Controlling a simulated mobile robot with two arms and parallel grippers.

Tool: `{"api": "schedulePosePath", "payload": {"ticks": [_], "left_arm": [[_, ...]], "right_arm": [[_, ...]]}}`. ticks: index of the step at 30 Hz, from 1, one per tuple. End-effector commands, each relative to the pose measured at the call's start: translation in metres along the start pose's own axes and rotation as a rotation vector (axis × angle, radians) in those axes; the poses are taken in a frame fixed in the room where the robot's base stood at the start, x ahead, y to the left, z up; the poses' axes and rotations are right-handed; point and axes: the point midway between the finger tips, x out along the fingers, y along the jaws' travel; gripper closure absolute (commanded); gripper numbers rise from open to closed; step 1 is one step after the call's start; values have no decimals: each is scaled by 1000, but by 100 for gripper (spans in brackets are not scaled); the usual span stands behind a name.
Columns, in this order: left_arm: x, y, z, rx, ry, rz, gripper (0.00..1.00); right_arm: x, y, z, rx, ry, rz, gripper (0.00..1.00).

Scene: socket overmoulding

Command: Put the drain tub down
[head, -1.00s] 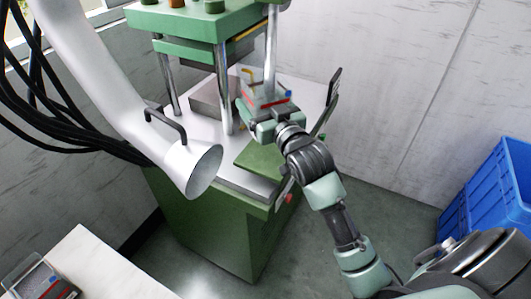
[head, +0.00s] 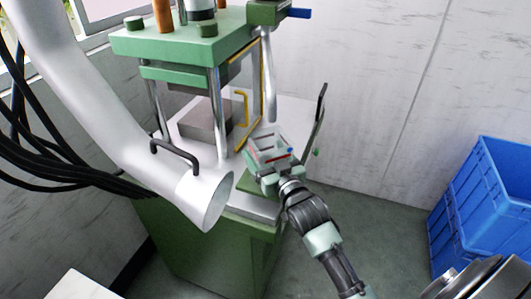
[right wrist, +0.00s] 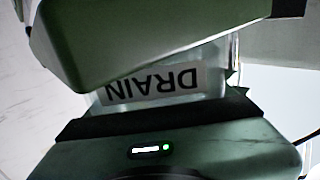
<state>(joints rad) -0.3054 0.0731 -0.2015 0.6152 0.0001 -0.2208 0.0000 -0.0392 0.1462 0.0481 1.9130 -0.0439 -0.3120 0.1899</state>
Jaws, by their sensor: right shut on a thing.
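The drain tub (head: 271,146) is a small, pale, open-topped box with red and blue marks in the head view. My right gripper (head: 262,176) is shut on its near side. The tub appears level, over the front right part of the press table. I cannot tell whether its base touches the table or hangs just above it. My left gripper is not in view.
The green press (head: 180,45) with steel columns stands behind and left of the tub. A yellow handle (head: 241,108) is close behind it, and a dark lever (head: 319,105) rises at its right. A white duct (head: 190,185) hangs at left. Blue crates (head: 485,200) stand at right.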

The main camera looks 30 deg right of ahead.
Motion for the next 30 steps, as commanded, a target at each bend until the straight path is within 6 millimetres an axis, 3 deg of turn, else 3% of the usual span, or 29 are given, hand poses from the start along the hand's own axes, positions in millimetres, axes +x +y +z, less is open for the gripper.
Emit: {"api": "schedulePosePath", "payload": {"ticks": [5,6,7,17,20,30], "left_arm": [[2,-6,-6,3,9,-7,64],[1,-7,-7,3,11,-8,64],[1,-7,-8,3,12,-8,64],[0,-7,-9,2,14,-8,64],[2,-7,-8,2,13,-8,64],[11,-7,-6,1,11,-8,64]], "right_arm": [[0,0,3,0,1,0,58],[0,0,3,0,1,0,8],[0,0,2,0,0,0,0],[-2,0,0,0,-1,0,0],[-15,0,2,0,-3,0,0],[-87,0,2,-1,-3,1,0]]}}
